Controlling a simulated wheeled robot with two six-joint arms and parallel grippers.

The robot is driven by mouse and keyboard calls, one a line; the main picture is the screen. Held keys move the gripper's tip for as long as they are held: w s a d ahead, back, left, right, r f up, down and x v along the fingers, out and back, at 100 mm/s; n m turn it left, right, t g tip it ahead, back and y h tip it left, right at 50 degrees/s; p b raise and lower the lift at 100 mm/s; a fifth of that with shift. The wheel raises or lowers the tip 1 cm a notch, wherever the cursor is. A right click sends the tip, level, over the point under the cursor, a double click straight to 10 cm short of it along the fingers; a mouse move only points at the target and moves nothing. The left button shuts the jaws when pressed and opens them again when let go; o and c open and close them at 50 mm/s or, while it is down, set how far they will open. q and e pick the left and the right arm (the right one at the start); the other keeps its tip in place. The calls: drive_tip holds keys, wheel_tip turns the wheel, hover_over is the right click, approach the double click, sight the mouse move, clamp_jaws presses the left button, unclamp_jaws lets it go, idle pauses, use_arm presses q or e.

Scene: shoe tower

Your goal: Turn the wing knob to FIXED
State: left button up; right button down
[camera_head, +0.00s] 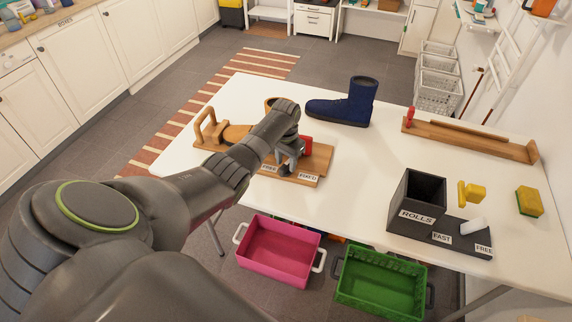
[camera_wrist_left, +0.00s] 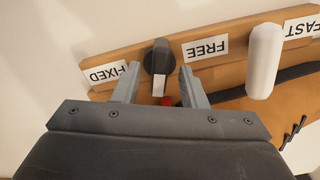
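The wing knob (camera_wrist_left: 158,58) is dark and rounded with a pale end, on the edge of a wooden board between two labels. In the wrist view the FIXED label (camera_wrist_left: 105,74) is left of it and the FREE label (camera_wrist_left: 206,49) right. In the head view these labels, FIXED (camera_head: 307,176) and FREE (camera_head: 268,168), are on the wooden board (camera_head: 318,158); the knob is not clear there. My left gripper (camera_wrist_left: 158,73) is open, one finger on each side of the knob; I cannot tell if they touch it. It shows over the board (camera_head: 287,168). My right gripper is not in view.
A white lever (camera_wrist_left: 263,60) stands by a FAST label to the right. A red part (camera_head: 304,144) is close beside my gripper. A blue boot (camera_head: 345,103) stands behind. A black ROLLS box (camera_head: 420,190) is to the right. The white tabletop (camera_head: 355,165) is clear between.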

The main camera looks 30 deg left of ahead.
use_arm(q)
drive_tip(key=shift+f, duration=0.8)
clamp_jaws()
